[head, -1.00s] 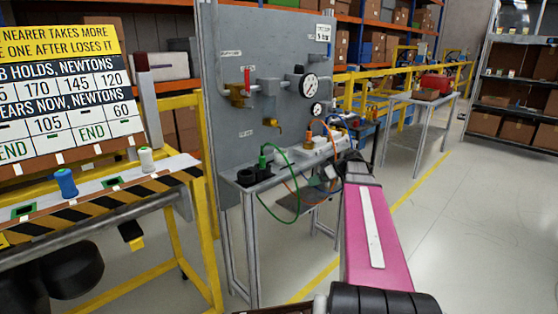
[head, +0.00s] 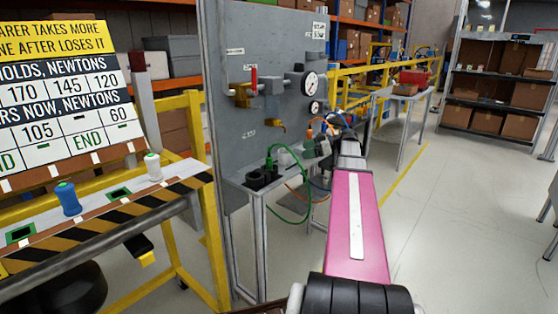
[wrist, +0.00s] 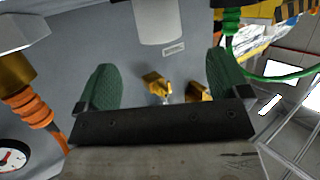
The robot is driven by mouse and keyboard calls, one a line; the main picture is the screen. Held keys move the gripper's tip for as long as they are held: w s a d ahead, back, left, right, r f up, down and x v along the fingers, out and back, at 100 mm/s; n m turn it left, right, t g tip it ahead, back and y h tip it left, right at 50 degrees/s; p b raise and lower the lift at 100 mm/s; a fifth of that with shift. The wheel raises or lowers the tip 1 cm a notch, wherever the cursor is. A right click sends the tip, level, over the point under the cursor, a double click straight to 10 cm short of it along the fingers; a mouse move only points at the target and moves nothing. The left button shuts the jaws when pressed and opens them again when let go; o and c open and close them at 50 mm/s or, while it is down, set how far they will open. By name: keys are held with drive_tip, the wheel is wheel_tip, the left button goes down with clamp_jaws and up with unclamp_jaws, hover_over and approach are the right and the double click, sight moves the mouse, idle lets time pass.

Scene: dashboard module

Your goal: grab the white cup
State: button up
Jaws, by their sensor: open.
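In the wrist view, a pale white cylinder that looks like the white cup (wrist: 160,22) stands at the top, ahead of and between my gripper's fingers. My gripper (wrist: 164,68) has two green fingers spread wide, with nothing between them. In the head view, a small pale shape on the bench, likely the same cup (head: 284,157), sits beside the green plug. It is partly hidden there by the cable and plug. My pink arm reaches toward the bench, and its end is hard to make out in the head view.
A grey panel (head: 265,80) with gauges and brass valves rises behind the bench (head: 245,180). A green cable (head: 308,190) loops off the bench front, and it shows close by in the wrist view. A striped stand at left holds a blue spool (head: 68,198) and a white spool (head: 152,167).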

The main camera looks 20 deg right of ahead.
sight(285, 156)
drive_tip(key=x, duration=0.5)
drive_tip(key=shift+f+x, duration=0.2)
drive_tip(key=shift+x, duration=1.15)
drive_tip(key=shift+f+x, duration=0.2)
drive_tip(key=shift+x, duration=1.15)
drive_tip(key=shift+d, duration=0.1)
drive_tip(key=c, duration=1)
